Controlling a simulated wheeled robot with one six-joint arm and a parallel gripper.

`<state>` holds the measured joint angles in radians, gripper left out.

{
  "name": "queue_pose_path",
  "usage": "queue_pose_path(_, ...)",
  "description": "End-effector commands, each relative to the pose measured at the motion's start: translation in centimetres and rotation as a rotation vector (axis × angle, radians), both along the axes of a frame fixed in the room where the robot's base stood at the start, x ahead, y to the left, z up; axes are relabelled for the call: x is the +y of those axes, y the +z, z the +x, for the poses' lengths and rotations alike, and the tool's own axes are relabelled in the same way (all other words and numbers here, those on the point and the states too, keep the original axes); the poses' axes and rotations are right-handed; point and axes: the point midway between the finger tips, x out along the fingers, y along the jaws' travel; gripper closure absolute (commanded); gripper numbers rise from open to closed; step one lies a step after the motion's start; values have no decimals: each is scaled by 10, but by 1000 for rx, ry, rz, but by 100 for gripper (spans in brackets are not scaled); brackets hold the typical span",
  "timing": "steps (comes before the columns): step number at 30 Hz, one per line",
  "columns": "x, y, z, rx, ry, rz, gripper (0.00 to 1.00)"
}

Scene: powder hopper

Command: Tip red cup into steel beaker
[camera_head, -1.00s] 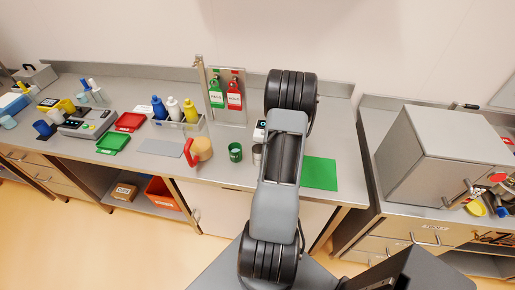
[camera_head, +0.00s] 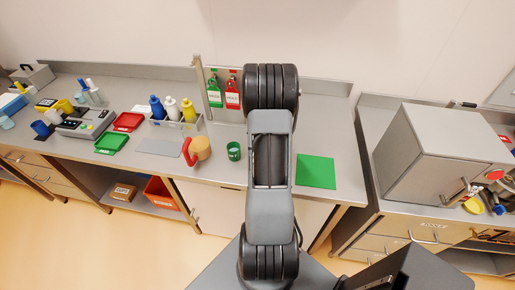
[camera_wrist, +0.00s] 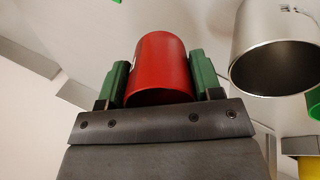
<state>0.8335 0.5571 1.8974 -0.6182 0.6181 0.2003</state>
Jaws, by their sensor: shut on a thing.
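The red cup (camera_wrist: 160,68) is between the two green finger pads of my gripper (camera_wrist: 160,82) in the wrist view, with a pad against each side. The steel beaker (camera_wrist: 272,60) is to the right of the cup in the wrist view, with a visible gap between them. The contents of the cup cannot be seen.
A green cup (camera_head: 234,151) stands just left of my arm on the steel bench. A green mat (camera_head: 316,171) lies to the right. Red and green tagged bottles (camera_head: 223,92) hang behind. A bottle rack and trays (camera_head: 110,143) fill the left. A grey cabinet (camera_head: 440,150) stands at right.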

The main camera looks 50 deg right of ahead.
Motion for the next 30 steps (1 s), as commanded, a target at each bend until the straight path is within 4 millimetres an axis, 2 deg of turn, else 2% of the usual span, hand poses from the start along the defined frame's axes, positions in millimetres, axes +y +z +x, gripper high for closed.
queue_pose_path(14,19,31,9,87,0,-209,66)
queue_pose_path(30,23,38,10,116,1,-272,66)
